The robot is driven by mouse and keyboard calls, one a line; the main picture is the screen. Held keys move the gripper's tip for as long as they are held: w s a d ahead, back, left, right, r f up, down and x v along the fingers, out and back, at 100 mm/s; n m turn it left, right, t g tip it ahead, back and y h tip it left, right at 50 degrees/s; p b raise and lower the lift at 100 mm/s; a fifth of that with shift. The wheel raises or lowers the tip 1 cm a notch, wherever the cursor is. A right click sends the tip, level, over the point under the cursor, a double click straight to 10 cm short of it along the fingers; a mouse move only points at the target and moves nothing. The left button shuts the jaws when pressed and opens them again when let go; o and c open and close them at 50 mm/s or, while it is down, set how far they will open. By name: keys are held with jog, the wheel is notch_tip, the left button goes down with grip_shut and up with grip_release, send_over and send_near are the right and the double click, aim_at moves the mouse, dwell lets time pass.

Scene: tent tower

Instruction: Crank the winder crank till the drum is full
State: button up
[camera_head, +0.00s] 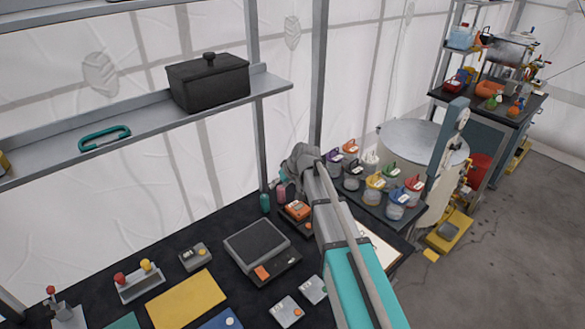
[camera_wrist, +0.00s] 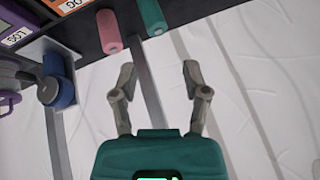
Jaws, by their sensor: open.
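My gripper (camera_wrist: 159,74) is open in the wrist view, its two grey fingers apart with nothing between them. In the head view my gripper (camera_head: 303,158) is at the far end of my arm, near the back edge of the black table by the white tent wall.
Several lidded jars stand on a tray (camera_head: 372,206) right of my gripper. A shelf (camera_head: 130,128) with a black pot (camera_head: 208,82) hangs at the left. A flat black-topped device (camera_head: 256,245) and a yellow mat (camera_head: 187,300) lie on the table.

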jog(key=s, duration=0.1)
jog(key=s+a+r+n+h+p, duration=0.1)
jog(key=s+a+r+n+p, duration=0.1)
jog(key=s, duration=0.1)
jog(key=shift+s+r+g+h, duration=0.1)
jog(key=shift+r+g+h, duration=0.1)
jog(key=shift+g+h, duration=0.15)
